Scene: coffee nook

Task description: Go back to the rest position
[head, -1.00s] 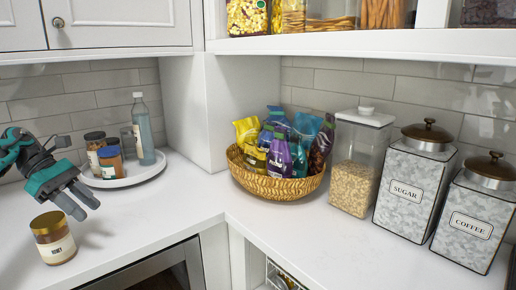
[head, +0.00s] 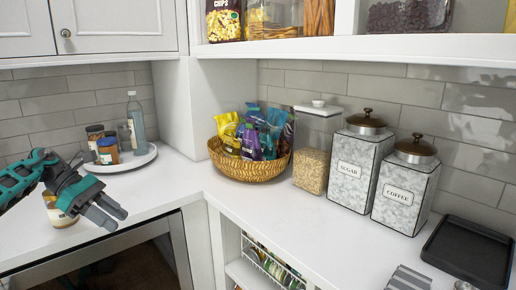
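My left gripper (head: 106,212) is at the left in the head view, above the front of the white counter (head: 152,200). Its dark fingers point down and to the right, with nothing seen between them. A small gap seems to show between the fingers, but how far apart they are is unclear. A honey jar (head: 57,212) stands on the counter behind my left gripper and is partly hidden by it.
A round white tray (head: 128,163) holds jars and a clear bottle (head: 136,118). A wicker basket (head: 248,167) of snack bags stands in the corner. Right of it are a clear canister (head: 311,165), sugar (head: 358,165) and coffee (head: 406,190) tins, and a black tray (head: 469,250).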

